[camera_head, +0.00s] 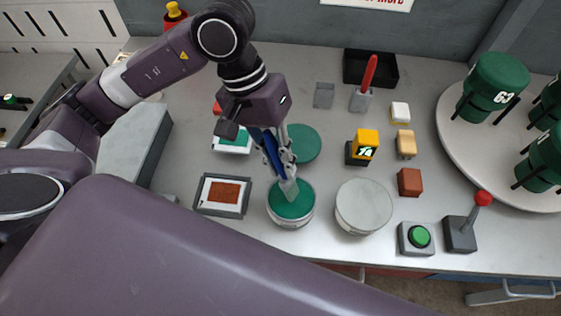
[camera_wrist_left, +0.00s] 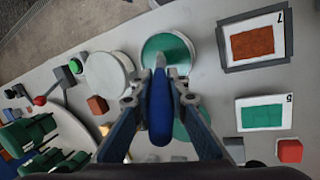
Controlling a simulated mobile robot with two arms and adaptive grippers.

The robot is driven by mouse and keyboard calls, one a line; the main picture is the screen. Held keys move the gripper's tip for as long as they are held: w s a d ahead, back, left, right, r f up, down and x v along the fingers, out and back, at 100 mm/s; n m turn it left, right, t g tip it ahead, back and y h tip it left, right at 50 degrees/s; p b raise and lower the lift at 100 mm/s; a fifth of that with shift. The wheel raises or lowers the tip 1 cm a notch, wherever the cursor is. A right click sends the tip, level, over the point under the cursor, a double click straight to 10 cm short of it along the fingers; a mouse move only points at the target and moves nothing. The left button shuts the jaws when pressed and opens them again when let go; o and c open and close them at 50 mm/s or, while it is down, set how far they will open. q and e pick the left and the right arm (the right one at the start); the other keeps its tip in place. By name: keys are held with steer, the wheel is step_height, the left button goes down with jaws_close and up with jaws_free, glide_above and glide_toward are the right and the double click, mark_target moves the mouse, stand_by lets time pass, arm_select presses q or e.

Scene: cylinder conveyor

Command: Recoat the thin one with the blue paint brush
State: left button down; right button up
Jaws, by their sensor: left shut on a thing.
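My left gripper (camera_head: 284,158) is shut on the blue paint brush (camera_head: 271,150), whose blue handle also shows in the left wrist view (camera_wrist_left: 160,112). The brush points down over an open can of green paint (camera_head: 291,207), its bristle end at the paint surface; I cannot tell how deep it is. The can also shows in the left wrist view (camera_wrist_left: 168,48). Large green cylinders stand on a round white turntable at the right; the full one is marked 63 (camera_head: 497,82). Others are cut by the frame edge, so their thickness is hard to compare. My right gripper is not in view.
A white can (camera_head: 364,208) stands right of the green can, and a green disc (camera_head: 303,144) lies behind it. A framed brown swatch (camera_head: 222,195) lies left. A red-handled tool (camera_head: 369,75) stands in a holder. A green button (camera_head: 418,237) and red-knobbed lever (camera_head: 482,199) sit front right.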

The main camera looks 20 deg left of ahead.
arm_select(q)
steer(key=shift+r+p, duration=0.85)
steer(key=shift+r, duration=1.8)
